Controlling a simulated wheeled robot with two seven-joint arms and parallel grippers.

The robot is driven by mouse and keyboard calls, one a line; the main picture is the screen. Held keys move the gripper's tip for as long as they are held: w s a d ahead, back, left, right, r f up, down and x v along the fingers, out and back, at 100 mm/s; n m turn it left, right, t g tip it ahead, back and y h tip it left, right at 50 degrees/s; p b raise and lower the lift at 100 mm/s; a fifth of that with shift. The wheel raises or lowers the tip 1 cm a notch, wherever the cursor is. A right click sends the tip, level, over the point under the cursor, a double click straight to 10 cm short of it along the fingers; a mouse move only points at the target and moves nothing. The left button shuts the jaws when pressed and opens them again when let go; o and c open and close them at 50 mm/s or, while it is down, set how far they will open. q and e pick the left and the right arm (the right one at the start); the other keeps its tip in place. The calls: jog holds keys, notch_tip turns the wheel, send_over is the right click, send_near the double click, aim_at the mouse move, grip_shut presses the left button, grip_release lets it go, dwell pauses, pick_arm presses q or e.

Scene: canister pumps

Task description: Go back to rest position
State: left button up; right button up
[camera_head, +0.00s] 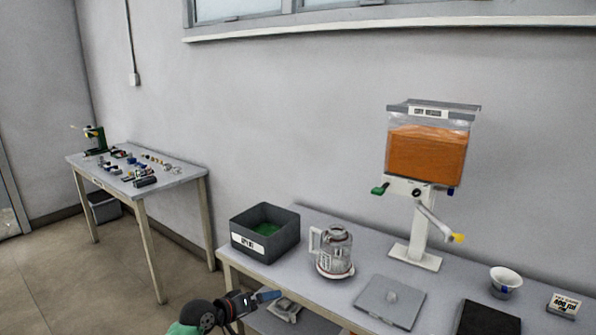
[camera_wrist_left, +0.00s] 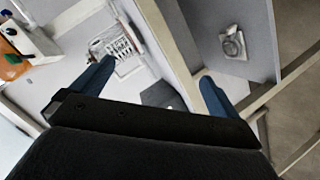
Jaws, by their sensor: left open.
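My left gripper (camera_head: 266,297) shows at the bottom of the head view, in front of the workbench's near edge and below the dark bin. Its two blue fingers are spread apart in the left wrist view (camera_wrist_left: 156,78), with nothing held between them. The tips stay clear of the glass jug (camera_head: 334,252), which stands upright on the bench and also shows in the left wrist view (camera_wrist_left: 122,46). My right gripper is in neither view.
The bench holds a dark bin (camera_head: 284,237) with green inside, a dispenser (camera_head: 427,158) of orange contents, a grey plate (camera_head: 374,301), a black pad (camera_head: 488,321), a white bowl (camera_head: 505,278) and a small box (camera_head: 564,305). A side table (camera_head: 178,176) stands left; floor between is clear.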

pick_arm(q)
jog(key=s+a+f+m+g+y, duration=0.1)
jog(key=s+a+m+y, duration=0.15)
jog(key=s, duration=0.35)
jog(key=s+a+f+m+g+y, duration=0.1)
jog(key=s+f+y, duration=0.15)
jog(key=s, duration=0.35)
jog(key=s+a+m+y, duration=0.1)
jog(key=s+m+y, duration=0.15)
jog(key=s, duration=0.35)
jog(key=s+f+n+g, duration=0.1)
jog(key=s+f, duration=0.3)
jog(key=s, duration=0.5)
jog(key=s+f+n+g+p, duration=0.1)
jog(key=s+f, duration=0.3)
jog(key=s, duration=0.5)
jog(key=s+d+f+g+p, duration=0.1)
jog(key=s+f+g, duration=0.2)
jog(key=s, duration=0.6)
jog(key=shift+s+f+n+y, duration=0.25)
jog(key=shift+f+n+y, duration=0.1)
jog(key=shift+f+n, duration=0.05)
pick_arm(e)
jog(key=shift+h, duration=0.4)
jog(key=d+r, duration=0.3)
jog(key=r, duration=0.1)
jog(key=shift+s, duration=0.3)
